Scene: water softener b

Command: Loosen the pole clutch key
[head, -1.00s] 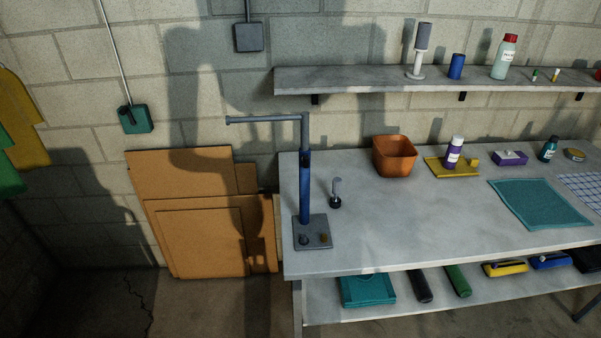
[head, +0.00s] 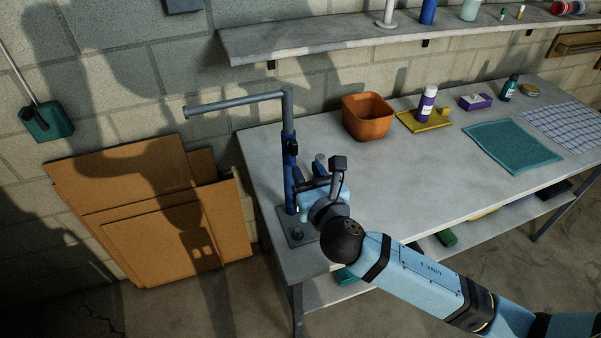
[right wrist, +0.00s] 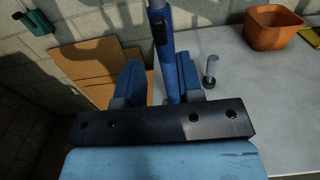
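A blue pole (head: 289,180) with a grey horizontal arm (head: 235,101) stands upright on a square base plate (head: 292,232) at the table's left end. A small dark fitting (head: 292,147), apparently the clutch key, sits on the upper part of the blue section. It also shows in the right wrist view (right wrist: 161,30). My right gripper (head: 309,166) is beside the pole, below the fitting. In the right wrist view the two blue fingers (right wrist: 158,78) are apart, with the pole appearing between them; I cannot tell any contact. My left gripper is out of view.
A small grey-topped object (right wrist: 211,70) stands on the table right of the pole. An orange bin (head: 368,118), a purple-labelled bottle (head: 426,104) and a teal mat (head: 511,146) lie farther right. A shelf (head: 330,38) runs above. Brown boards (head: 150,210) lean at the left.

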